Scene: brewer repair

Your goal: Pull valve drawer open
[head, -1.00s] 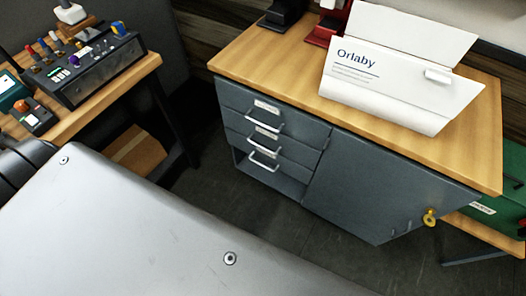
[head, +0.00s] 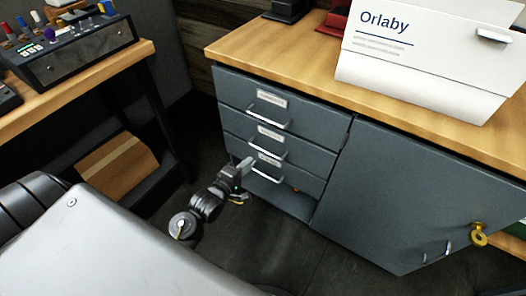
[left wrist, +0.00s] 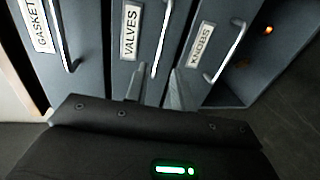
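The valve drawer (head: 290,151) is the middle of three stacked grey drawers and looks shut; its label reads VALVES in the left wrist view (left wrist: 131,28). Its metal bar handle (left wrist: 163,40) stands out from the front. My left gripper (head: 246,163) is at the left part of the drawer stack, close to the fronts. In the left wrist view its two fingers (left wrist: 156,76) are apart, with the near end of the valve handle showing between their tips. I cannot tell whether they touch it. My right gripper is in neither view.
The gasket drawer (left wrist: 55,25) lies above and the knob drawer (left wrist: 205,55) below, each with a bar handle. An open shelf is under them. The white Orlaby machine (head: 430,60) stands on the wooden top.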

